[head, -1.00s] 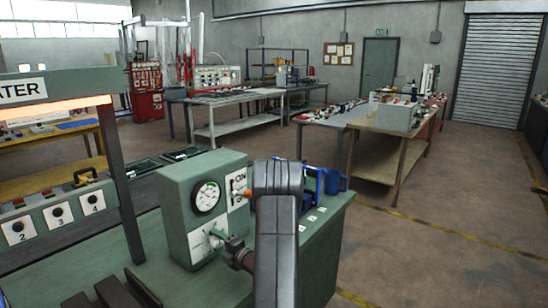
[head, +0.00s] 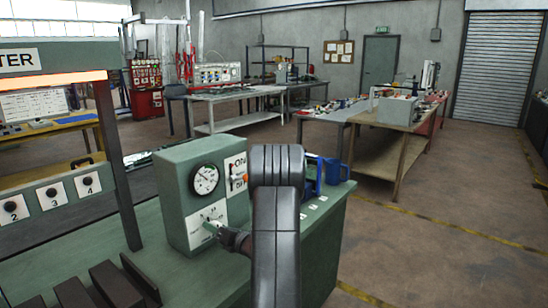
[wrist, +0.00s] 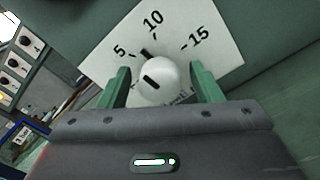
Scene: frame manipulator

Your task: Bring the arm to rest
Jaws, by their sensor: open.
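My gripper (head: 214,231) is at the front of a green control box (head: 180,164), at its lower dial plate (head: 205,216). In the wrist view, my gripper's two green fingers (wrist: 160,88) are open, one on each side of a white round knob (wrist: 156,84). Gaps show between the fingers and the knob. The knob's dark mark points up between the 5 and the 10 on the white scale (wrist: 200,40). My forearm hides part of the box's right side in the head view.
Above the dial are a round gauge (head: 205,179) and an ON switch plate (head: 237,174). A dark post (head: 117,165) rises at the left. Open floor (head: 440,230) lies to the right.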

